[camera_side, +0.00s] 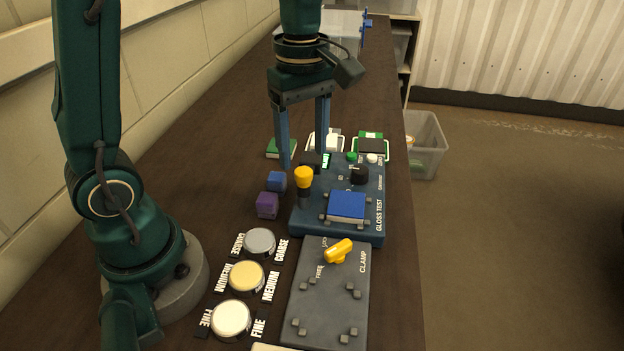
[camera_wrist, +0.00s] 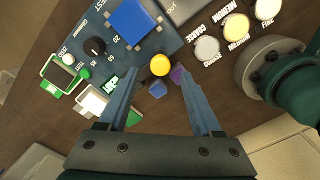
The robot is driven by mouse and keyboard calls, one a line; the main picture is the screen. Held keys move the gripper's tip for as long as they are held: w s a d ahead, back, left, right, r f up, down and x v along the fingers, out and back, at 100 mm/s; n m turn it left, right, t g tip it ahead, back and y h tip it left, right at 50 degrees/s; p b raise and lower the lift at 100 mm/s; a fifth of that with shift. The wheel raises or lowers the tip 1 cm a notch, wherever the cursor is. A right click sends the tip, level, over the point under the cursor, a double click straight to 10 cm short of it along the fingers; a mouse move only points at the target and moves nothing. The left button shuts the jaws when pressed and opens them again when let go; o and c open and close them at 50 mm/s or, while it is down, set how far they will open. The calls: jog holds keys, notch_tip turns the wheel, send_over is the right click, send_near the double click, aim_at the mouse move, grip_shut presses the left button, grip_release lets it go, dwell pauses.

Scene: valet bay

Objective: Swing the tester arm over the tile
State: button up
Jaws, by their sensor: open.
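The blue gloss tester (camera_side: 312,222) stands on the bench, marked GLOSS TEST. A blue tile (camera_side: 346,205) lies between small grey posts on its top; the tile also shows in the wrist view (camera_wrist: 133,20). A yellow knob (camera_side: 304,175) on a dark post, apparently the tester arm's handle, stands at the tester's left edge, beside the tile rather than over it. My gripper (camera_side: 303,162) is open and points down close to the knob. In the wrist view the knob (camera_wrist: 160,65) appears between the fingertips of my gripper (camera_wrist: 156,73). Whether the fingers touch it I cannot tell.
A blue cube (camera_side: 277,181) and a purple cube (camera_side: 267,205) sit left of the tester. A grey clamp plate with a yellow lever (camera_side: 338,251) is in front. Coarse, medium and fine pads (camera_side: 246,276) lie at left. A black dial (camera_side: 359,175) is on the tester.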

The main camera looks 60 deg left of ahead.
aim_at(304, 171)
jog(key=shift+f, duration=2.05)
grip_shut()
